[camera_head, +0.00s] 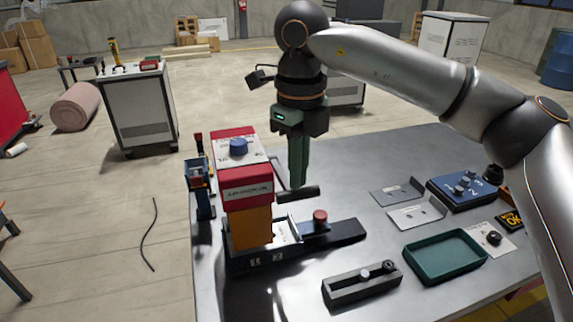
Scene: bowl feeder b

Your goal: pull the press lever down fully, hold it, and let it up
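A press-like machine with a red and white head (240,172) and an orange front stands on the left part of the grey table. A dark bar (306,193), which looks like the press lever's handle, sticks out to the right of the head, roughly level. My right gripper (298,185) points down with its green fingers right at this bar. The fingers overlap in this view, so I cannot tell whether they are closed on the bar or only beside or behind it. My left gripper is not in view.
A blue knob (238,146) sits on the press head. A red button (320,216) stands on the dark base beside it. A dark slide block (362,284), a green tray (444,256) and a blue control box (463,189) occupy the right side of the table (345,158).

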